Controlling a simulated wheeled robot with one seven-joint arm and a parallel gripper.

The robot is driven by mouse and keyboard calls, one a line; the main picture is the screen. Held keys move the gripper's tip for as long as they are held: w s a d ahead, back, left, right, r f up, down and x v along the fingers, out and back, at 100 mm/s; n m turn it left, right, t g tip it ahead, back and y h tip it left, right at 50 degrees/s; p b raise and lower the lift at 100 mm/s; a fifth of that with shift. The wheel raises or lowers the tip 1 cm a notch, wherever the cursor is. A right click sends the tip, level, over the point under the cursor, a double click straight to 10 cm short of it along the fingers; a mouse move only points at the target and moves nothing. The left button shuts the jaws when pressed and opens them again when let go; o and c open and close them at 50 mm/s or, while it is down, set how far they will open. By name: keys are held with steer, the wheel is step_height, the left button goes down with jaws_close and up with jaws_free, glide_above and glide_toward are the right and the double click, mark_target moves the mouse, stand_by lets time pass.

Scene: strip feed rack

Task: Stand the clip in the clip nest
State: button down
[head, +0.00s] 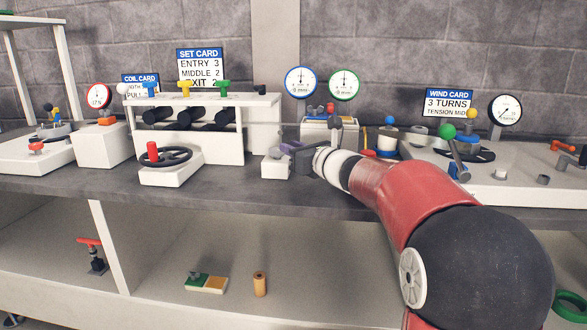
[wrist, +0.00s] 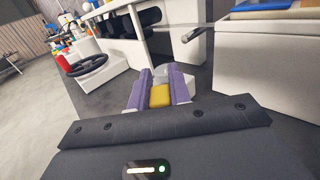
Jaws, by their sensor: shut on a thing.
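My gripper (wrist: 158,78) has purple fingers, closed on a small yellow piece (wrist: 160,95), which appears to be the clip. In the head view my gripper (head: 287,148) is at a low white block (head: 275,167) on the bench, right of the handwheel. The yellow piece is not clear in the head view. A small pale grey part (wrist: 161,71) shows just beyond the fingertips in the wrist view. I cannot tell whether the clip touches it, nor which part is the clip nest.
The white roller rack (head: 190,130) and black handwheel (head: 166,157) stand left of my gripper. Bare dark bench top (head: 225,182) lies in front.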

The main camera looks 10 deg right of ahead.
steer(key=shift+f+b, duration=0.35)
steer(key=shift+f, duration=1.95)
steer(key=shift+f, duration=0.15)
steer(key=c, duration=1.3)
jaws_free()
